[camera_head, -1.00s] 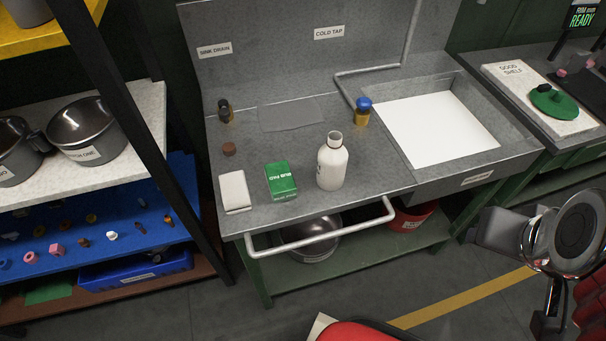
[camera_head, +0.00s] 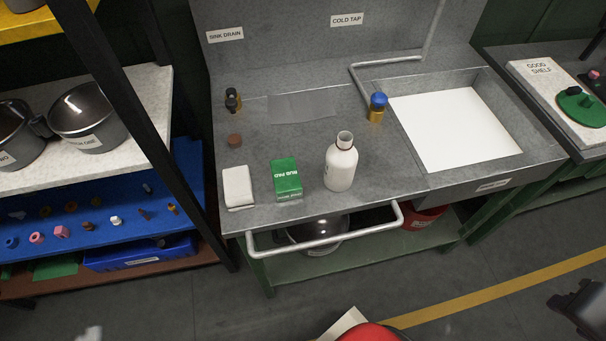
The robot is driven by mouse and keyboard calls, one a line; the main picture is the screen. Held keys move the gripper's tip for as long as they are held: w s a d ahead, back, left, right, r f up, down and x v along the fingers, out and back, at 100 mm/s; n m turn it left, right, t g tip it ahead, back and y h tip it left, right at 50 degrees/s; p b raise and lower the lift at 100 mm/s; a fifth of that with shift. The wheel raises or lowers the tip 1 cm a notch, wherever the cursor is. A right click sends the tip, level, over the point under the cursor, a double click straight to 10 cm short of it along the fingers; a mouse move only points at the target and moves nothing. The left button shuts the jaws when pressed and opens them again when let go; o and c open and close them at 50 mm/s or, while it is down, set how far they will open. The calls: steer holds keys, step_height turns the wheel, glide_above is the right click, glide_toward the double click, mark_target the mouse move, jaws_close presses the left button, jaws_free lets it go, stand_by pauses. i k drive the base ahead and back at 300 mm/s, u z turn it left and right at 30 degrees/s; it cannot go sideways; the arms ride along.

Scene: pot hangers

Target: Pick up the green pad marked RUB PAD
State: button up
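The green pad (camera_head: 287,180) marked RUB PAD lies on the grey metal sink bench, near its front edge. It sits between a white block (camera_head: 238,187) on its left and a white bottle (camera_head: 341,163) on its right, apart from both. Nothing touches the pad from above. A dark part of my arm shows at the lower right edge, far from the pad. I cannot make out gripper fingertips there, nor whether they are open or shut.
A brown cap (camera_head: 235,140), a dark small bottle (camera_head: 232,100) and a blue-capped jar (camera_head: 377,107) stand farther back. A metal rail (camera_head: 325,240) runs along the bench front. A black shelf post (camera_head: 150,130) rises at left. The sink basin is at right.

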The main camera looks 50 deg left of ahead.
mark_target(287, 184)
steer(key=z, duration=0.1)
steer(key=k, duration=1.5)
steer(key=u, duration=2)
steer(key=i, duration=0.6)
steer(key=u, duration=0.1)
